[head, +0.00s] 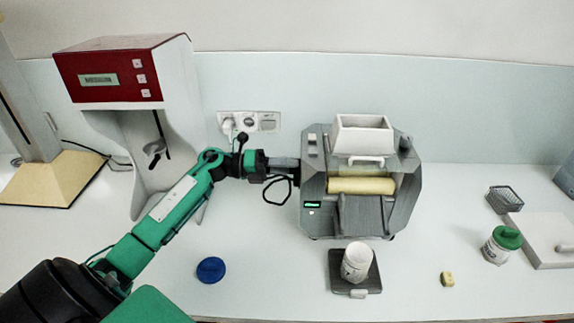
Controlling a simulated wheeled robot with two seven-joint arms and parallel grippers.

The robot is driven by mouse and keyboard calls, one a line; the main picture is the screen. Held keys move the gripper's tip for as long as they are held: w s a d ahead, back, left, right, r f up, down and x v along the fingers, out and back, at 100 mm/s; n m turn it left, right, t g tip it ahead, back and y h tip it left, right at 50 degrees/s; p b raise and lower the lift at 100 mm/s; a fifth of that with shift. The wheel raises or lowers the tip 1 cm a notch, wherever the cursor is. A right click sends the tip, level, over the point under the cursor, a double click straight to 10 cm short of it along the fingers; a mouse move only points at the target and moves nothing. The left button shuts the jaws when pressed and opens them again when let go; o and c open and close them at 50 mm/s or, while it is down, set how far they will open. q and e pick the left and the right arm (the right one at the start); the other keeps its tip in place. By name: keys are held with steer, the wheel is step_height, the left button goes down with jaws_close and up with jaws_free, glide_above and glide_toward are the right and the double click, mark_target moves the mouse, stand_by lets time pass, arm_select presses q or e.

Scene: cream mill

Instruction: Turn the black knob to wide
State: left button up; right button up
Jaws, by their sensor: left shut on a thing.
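The grey mill (314,222) stands on the bench right of centre, with a white hopper (362,135) on top and a pale roller (360,186) in front. My left gripper (294,165) reaches in from the left and meets the mill's left side. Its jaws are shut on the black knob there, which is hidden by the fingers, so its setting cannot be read. A small green-lit display (313,204) is on the mill's front, too small to read. My right gripper is not in view.
A white cup (357,262) stands on a dark scale (341,284) before the mill. A blue lid (211,270) lies front left. A red-and-white machine (123,75) stands left. Bench between is clear.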

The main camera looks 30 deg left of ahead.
arm_select(q)
steer(key=shift+n, duration=1.1)
steer(key=shift+p, duration=0.3)
steer(key=o, duration=1)
steer(key=b+v, duration=0.3)
steer(key=v, duration=0.4)
steer(key=shift+s+a, duration=0.15)
steer(key=shift+a, duration=0.1)
